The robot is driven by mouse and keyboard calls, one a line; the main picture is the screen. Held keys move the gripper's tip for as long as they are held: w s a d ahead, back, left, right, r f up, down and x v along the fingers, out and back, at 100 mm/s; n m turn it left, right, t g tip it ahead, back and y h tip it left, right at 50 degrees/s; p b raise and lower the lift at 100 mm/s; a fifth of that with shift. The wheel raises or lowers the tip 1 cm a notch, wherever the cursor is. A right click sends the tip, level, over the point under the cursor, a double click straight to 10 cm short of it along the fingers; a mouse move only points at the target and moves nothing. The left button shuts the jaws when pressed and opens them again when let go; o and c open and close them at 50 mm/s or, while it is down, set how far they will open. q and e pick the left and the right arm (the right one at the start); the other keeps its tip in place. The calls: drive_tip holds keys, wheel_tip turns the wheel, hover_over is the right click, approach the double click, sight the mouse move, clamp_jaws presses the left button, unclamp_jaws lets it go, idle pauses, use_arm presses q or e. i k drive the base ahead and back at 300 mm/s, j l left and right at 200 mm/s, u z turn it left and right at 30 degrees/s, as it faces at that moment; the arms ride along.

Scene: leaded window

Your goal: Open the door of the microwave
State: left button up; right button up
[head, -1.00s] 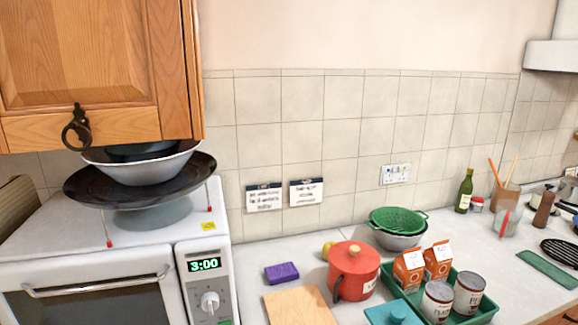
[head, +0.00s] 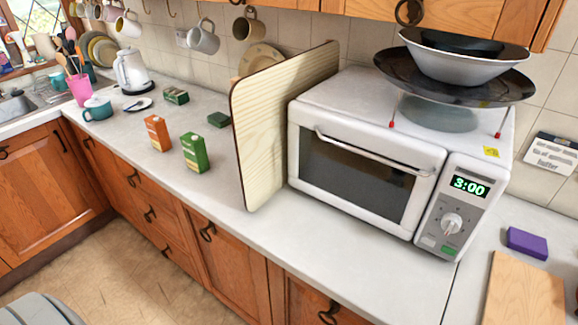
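The white microwave (head: 330,108) stands on the worktop right of centre in the head view. Its door (head: 355,180) is closed, with a dark window and a white bar handle (head: 365,150) along the top edge. The control panel (head: 458,210) at its right has a green display reading 3:00 and a round knob. Neither of my grippers shows in the view.
A wooden board (head: 275,125) stands upright just left of the microwave. A dark pan and bowls (head: 455,72) are stacked on top of it. Cartons (head: 194,152) stand on the worktop further left. A purple sponge (head: 527,243) and cutting board (head: 522,293) lie at right. Worktop before the microwave is clear.

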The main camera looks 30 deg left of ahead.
sight(394, 200)
drive_tip(key=u, duration=0.4)
drive_tip(key=k+l+u, duration=0.25)
drive_tip(key=u, duration=0.25)
drive_tip(key=k+l+u, duration=0.2)
drive_tip(key=u, duration=0.25)
drive_tip(key=k, duration=0.05)
